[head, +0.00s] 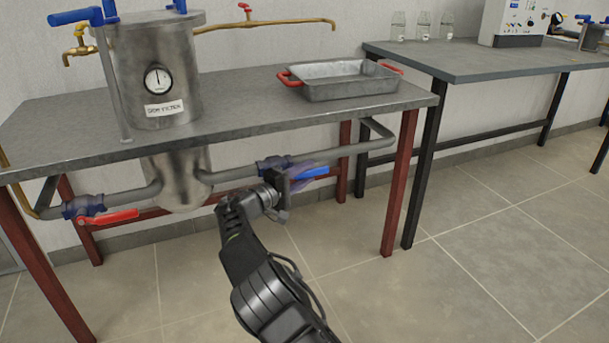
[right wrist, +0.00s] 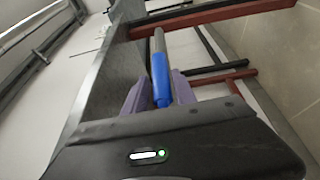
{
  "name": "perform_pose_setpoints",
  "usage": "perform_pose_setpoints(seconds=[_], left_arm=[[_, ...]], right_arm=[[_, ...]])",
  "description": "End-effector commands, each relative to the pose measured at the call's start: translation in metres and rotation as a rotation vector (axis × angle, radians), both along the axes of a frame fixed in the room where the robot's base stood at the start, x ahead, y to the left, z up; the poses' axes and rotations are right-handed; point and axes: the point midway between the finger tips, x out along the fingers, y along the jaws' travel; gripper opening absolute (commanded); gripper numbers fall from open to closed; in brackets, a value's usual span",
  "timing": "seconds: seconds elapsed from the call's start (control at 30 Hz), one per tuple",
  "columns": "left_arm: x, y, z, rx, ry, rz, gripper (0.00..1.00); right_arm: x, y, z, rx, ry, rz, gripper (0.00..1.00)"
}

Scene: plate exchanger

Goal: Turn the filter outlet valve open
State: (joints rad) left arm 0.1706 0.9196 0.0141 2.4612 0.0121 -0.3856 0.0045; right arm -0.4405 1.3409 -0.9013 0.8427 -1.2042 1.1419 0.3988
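The filter (head: 158,75) is a steel vessel with a gauge and a label, set through the grey table. Below the tabletop, its right-hand pipe carries a valve (head: 270,165) with a blue lever handle (head: 312,173). My right gripper (head: 297,177) is at this handle. In the right wrist view, the blue handle (right wrist: 160,78) lies between the two purple fingers (right wrist: 160,92), which sit close on both sides of it; the gripper appears shut on it. The handle points right, roughly along the pipe. My left gripper is not in view.
A red-handled valve (head: 100,215) sits on the left pipe below the table. A metal tray (head: 345,88) with red handles stands on the tabletop (head: 240,108). Red table legs (head: 399,190) flank the pipes. A second table (head: 470,62) stands at right; the floor in front is clear.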

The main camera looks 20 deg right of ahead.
Motion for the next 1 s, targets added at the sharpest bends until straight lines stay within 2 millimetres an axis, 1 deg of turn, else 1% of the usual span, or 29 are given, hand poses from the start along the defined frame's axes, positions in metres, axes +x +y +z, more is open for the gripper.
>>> perform_pose_setpoints(seconds=[0.03, 0.1, 0.13, 0.37, 0.47, 0.57, 0.8, 0.9, 1.0], left_arm=[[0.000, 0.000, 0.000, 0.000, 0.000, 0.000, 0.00], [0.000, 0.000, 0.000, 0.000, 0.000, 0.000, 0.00], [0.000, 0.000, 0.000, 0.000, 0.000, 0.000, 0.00], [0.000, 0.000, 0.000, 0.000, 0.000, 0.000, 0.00], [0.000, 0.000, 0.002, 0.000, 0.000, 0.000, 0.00], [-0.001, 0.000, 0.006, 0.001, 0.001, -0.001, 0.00], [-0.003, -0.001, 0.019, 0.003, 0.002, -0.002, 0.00], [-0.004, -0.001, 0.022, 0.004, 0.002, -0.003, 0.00], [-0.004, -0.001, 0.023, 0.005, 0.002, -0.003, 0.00]], right_arm=[[0.000, 0.000, 0.000, 0.001, -0.001, 0.001, 0.38], [0.000, 0.001, 0.000, 0.002, 0.000, 0.001, 0.43], [0.000, 0.001, -0.001, 0.003, -0.001, 0.001, 0.45], [0.000, 0.001, -0.001, 0.004, 0.000, 0.002, 0.45], [-0.001, 0.005, 0.000, 0.005, -0.001, 0.003, 0.45], [-0.004, 0.014, 0.000, 0.005, 0.000, 0.004, 0.45], [-0.018, 0.051, 0.001, 0.004, 0.002, 0.005, 0.45], [-0.024, 0.064, 0.000, 0.004, 0.000, 0.003, 0.45], [-0.027, 0.071, -0.001, 0.003, 0.000, 0.002, 0.45]])
